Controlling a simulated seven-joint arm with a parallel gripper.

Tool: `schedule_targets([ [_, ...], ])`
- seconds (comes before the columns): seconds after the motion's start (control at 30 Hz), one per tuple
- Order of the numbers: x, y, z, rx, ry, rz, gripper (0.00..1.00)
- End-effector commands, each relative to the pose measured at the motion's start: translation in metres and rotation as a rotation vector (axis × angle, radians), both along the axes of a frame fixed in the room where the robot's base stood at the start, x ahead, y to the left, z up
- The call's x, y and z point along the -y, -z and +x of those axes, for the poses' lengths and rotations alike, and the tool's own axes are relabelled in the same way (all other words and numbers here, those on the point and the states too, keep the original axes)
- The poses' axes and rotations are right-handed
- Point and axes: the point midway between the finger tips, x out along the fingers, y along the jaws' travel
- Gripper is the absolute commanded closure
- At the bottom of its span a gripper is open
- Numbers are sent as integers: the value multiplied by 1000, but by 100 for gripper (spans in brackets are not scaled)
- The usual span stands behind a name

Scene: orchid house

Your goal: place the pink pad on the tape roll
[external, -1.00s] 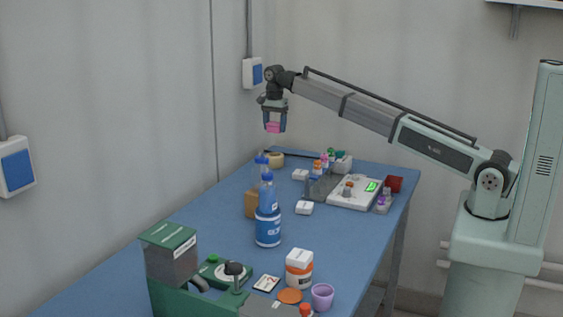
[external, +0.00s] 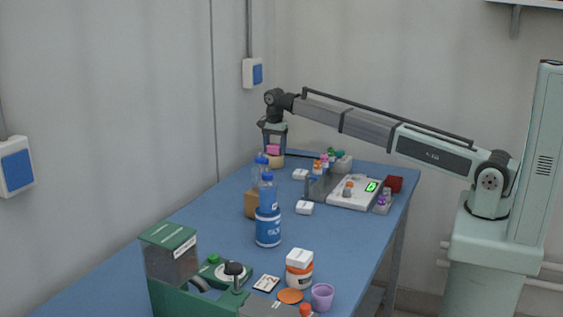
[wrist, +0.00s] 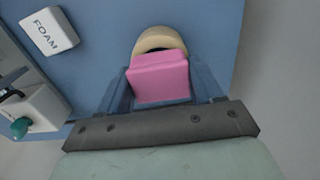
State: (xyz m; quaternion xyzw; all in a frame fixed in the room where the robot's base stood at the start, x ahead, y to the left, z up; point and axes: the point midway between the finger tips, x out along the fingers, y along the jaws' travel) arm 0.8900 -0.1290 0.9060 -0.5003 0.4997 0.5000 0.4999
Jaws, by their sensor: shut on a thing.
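The pink pad (external: 273,149) is held between the fingers of my gripper (external: 273,150) near the far left corner of the table. In the wrist view the pink pad (wrist: 160,79) sits between the two blue fingers of my gripper (wrist: 160,88). The tan tape roll (external: 276,161) lies on the table just under the pad. In the wrist view the tape roll (wrist: 157,39) shows beyond the pad, which hides its near part. I cannot tell whether the pad touches the roll.
A white box marked FOAM (wrist: 49,31) lies left of the roll. Bottles (external: 267,212) and a brown block (external: 251,204) stand nearer the camera. A white scale (external: 352,193) is to the right. The wall is close to the table's left edge.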

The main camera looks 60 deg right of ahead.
Motion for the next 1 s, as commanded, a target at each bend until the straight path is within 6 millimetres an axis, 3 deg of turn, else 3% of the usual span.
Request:
schedule_targets([
  [0.17, 0, 3, 0, 0, 0, 0, 64],
  [0.2, 0, 3, 0, 0, 0, 0, 33],
  [0.43, 0, 3, 0, 0, 0, 0, 11],
  [0.77, 0, 0, 0, 0, 0, 0, 9],
  [1.0, 0, -31, 1, 2, 0, 0, 9],
])
